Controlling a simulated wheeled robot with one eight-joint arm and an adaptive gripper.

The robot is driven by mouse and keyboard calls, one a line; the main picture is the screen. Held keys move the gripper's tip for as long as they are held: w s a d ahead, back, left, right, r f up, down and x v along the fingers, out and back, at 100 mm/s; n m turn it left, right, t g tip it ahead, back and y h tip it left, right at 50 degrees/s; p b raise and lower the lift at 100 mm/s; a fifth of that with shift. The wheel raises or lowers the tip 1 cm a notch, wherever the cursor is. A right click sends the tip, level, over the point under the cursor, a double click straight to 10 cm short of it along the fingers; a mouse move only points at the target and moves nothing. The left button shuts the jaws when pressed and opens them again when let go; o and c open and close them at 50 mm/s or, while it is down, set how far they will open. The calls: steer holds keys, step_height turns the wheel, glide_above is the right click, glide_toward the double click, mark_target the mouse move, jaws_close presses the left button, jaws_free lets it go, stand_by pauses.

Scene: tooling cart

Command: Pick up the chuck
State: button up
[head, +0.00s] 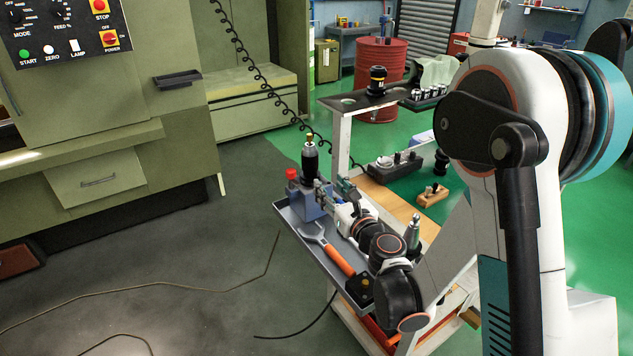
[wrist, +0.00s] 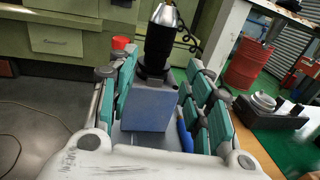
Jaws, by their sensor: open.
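The chuck (head: 310,162) is a dark upright tool with a brass-coloured tip in the head view. It stands in a blue-grey block (head: 311,205) on the cart's grey tray. In the wrist view the chuck (wrist: 158,48) shows a black body with a silver collar, behind and above the blue block (wrist: 150,110). My gripper (head: 335,190) is open and low on the near side of the block. In the wrist view its teal-padded fingers (wrist: 162,78) stand left and right of the block and the chuck's lower part. I see no contact with the chuck.
A red-capped item (head: 292,175) stands beside the block. A steel tapered holder (head: 412,235) stands right of my wrist. A raised shelf (head: 345,103) holds another black holder (head: 377,80). Floor left of the cart is mostly clear.

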mark_target(313, 168)
steer(key=x, duration=0.8)
steer(key=shift+w+f, duration=0.1)
steer(key=shift+w, duration=0.05)
steer(key=b+x, duration=0.1)
steer(key=x, duration=0.3)
steer(key=shift+w+a+f, duration=0.2)
steer(key=shift+a, duration=0.1)
steer(key=shift+w+a+r, duration=0.15)
steer(key=shift+w, duration=0.25)
jaws_close()
